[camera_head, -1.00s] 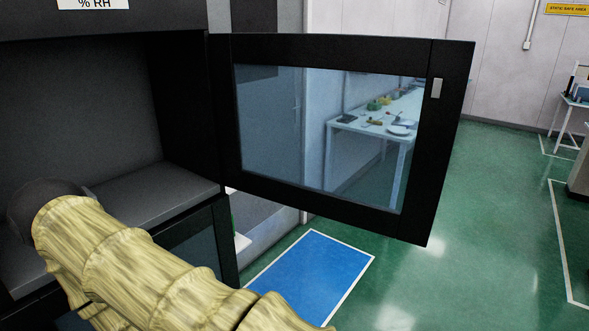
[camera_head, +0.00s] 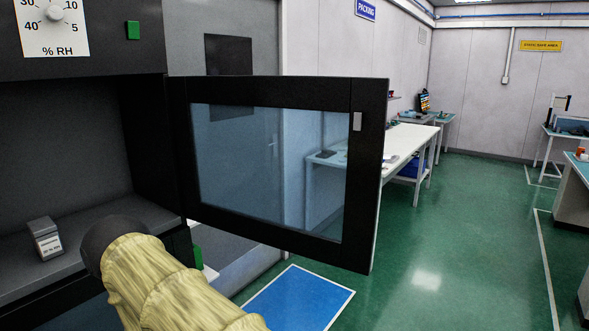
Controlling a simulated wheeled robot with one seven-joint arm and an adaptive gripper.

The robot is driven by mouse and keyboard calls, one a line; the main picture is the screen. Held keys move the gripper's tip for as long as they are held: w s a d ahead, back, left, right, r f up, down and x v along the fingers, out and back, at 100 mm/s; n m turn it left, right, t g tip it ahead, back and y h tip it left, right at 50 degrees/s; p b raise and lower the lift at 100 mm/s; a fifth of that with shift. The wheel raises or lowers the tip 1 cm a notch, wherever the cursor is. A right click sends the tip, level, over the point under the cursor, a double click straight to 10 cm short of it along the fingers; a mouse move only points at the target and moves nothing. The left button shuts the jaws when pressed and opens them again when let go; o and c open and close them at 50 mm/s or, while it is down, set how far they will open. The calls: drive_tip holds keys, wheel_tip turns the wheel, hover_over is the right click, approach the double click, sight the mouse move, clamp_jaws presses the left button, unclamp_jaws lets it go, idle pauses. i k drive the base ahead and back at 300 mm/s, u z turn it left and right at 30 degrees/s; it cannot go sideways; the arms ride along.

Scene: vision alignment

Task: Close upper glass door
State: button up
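The upper glass door (camera_head: 366,215) stands wide open in the head view. It has a black frame, a bluish glass pane and a small light grey handle plate (camera_head: 357,121) near its free edge. Its hinge side meets the right side of the black cabinet (camera_head: 155,140). My arm, in a yellowish sleeve, reaches in from the bottom, left of the door and in front of the cabinet opening. My gripper itself does not show. The arm's dark rounded end is apart from the door in the picture.
A small grey box (camera_head: 44,238) sits on the shelf inside the open compartment. A round humidity dial (camera_head: 54,14) is above it. A blue floor mat (camera_head: 298,299) lies below the door. A white table (camera_head: 405,140) stands behind.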

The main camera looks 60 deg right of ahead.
sight(369, 97)
drive_tip(key=z, duration=2.85)
drive_tip(key=i, duration=3.2)
drive_tip(key=u, duration=3.75)
drive_tip(key=i, duration=0.5)
drive_tip(key=u, duration=0.05)
